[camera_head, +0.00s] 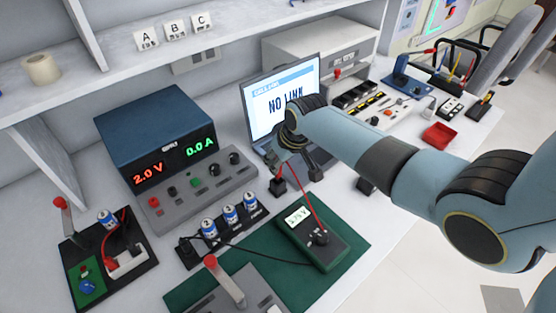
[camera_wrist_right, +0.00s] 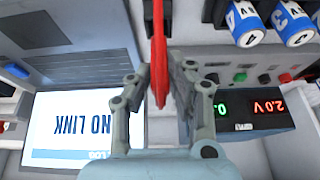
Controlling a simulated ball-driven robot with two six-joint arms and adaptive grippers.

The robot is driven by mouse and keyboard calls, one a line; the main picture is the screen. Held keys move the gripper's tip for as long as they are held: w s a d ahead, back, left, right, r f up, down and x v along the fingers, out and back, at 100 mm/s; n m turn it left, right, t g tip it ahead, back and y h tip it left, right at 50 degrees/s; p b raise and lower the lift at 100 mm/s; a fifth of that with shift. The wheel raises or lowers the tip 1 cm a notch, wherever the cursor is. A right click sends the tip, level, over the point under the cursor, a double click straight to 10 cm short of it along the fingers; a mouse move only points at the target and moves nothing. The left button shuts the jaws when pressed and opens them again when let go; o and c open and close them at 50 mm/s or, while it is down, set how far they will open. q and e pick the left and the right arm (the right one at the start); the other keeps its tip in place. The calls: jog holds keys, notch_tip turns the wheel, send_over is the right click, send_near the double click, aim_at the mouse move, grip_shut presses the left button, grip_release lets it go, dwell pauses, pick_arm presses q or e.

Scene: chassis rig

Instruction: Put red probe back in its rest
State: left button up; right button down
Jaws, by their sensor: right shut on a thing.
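The red probe (camera_wrist_right: 158,45) is upright in the right wrist view, between the two fingers of my right gripper (camera_wrist_right: 160,88), which is shut on it. In the head view my right gripper (camera_head: 288,160) is in front of the laptop, and the arm hides most of the probe. A red lead runs from there down to the multimeter (camera_head: 311,242), which lies on the green mat (camera_head: 352,243). Small black blocks (camera_head: 278,187) stand below the gripper; I cannot tell which is the probe's rest. My left gripper is not in view.
The power supply (camera_head: 158,130) reads 2.0 V and 0.0 A. Several batteries (camera_head: 229,213) stand in a black holder, with a black lead crossing to the multimeter. The laptop (camera_head: 275,100) shows NO LINK. A lever device (camera_head: 228,285) is at the front. A red tray (camera_head: 440,135) lies right.

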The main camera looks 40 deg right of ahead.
jog(key=shift+f+b, duration=1.4)
jog(key=shift+f, duration=0.5)
jog(key=c, duration=1.2)
grip_release()
jog(key=shift+o, duration=0.2)
jog(key=v, duration=1.2)
